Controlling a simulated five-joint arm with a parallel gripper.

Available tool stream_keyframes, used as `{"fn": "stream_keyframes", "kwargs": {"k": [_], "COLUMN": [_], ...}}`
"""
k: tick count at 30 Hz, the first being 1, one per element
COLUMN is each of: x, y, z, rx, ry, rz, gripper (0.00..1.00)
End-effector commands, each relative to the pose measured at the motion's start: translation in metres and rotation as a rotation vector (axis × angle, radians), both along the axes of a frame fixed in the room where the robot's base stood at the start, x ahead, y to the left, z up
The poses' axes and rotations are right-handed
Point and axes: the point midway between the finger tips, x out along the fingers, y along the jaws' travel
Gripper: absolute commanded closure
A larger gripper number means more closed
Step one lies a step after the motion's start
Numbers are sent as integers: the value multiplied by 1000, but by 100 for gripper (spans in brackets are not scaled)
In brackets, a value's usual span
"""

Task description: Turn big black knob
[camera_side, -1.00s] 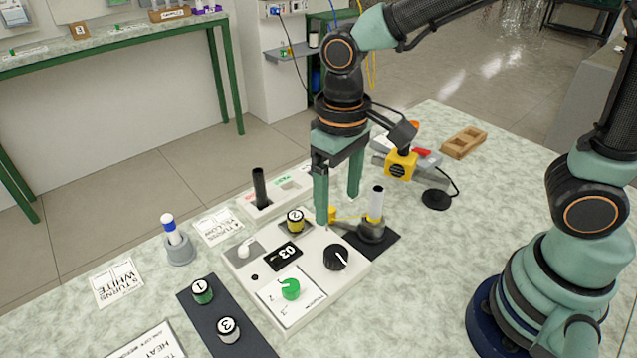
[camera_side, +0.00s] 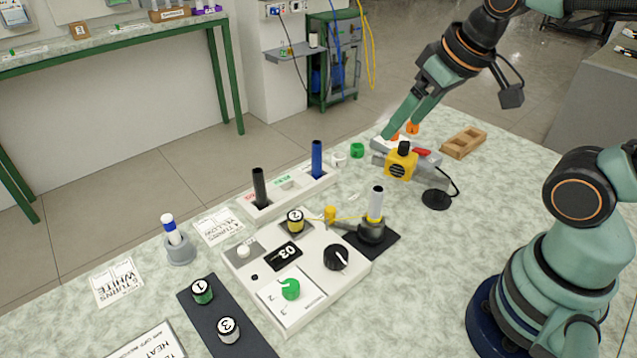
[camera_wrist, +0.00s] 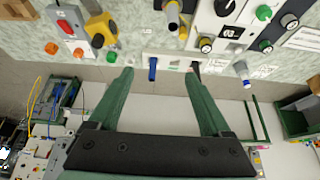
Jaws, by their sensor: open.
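The big black knob (camera_side: 336,257) sits at the right of the white control panel (camera_side: 328,292), with a white pointer mark toward the lower right. In the wrist view, the knob (camera_wrist: 224,6) shows at the top edge. My gripper (camera_side: 400,128) is raised well behind and to the right of the panel, apart from the knob. Its two fingers are spread and empty in the wrist view (camera_wrist: 159,75). The panel also carries a smaller green knob (camera_side: 290,289), a white knob (camera_side: 243,251) and a display (camera_side: 284,256) reading 03.
A white holder (camera_side: 262,212) behind the panel bears a black rod (camera_side: 259,187) and a blue rod (camera_side: 317,158). A rod stand (camera_side: 372,232) is right of the panel. A yellow device (camera_side: 401,164) and wooden tray (camera_side: 464,143) lie farther back.

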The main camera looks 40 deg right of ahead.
Motion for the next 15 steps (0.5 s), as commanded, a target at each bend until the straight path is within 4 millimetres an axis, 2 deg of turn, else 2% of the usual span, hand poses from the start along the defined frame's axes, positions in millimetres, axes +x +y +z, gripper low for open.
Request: {"fn": "stream_keyframes", "kwargs": {"k": [5,12,15], "x": [9,14,12], "y": [32,94,115], "z": [-15,-52,-66], "rx": [18,7,-12], "ry": [119,334,401], "rz": [46,109,125], "gripper": [18,18,18]}}
